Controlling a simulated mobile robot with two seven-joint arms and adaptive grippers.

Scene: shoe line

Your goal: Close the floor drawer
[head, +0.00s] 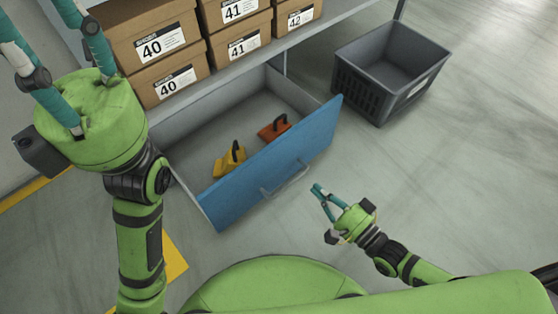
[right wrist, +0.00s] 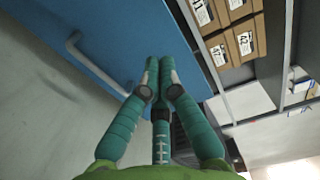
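The floor drawer (head: 309,138) is pulled out from under the shelf, with its blue front facing me and a metal handle (head: 287,182) on it. Inside lie a yellow object (head: 229,161) and an orange-red one (head: 274,128), each with a black handle. My right gripper (head: 316,187) is just in front of the blue front, right of the handle, apart from it. Its fingers are together and empty; the right wrist view shows them pointing toward the blue front (right wrist: 108,32) with the handle (right wrist: 85,55) to the left. My left gripper (head: 40,12) is raised at upper left, its fingers spread and empty.
Shoe boxes (head: 150,38) stand on the shelf (head: 222,78) above the drawer. A grey crate (head: 376,95) sits on the floor to the right of the drawer. Yellow floor tape (head: 172,258) runs at the left.

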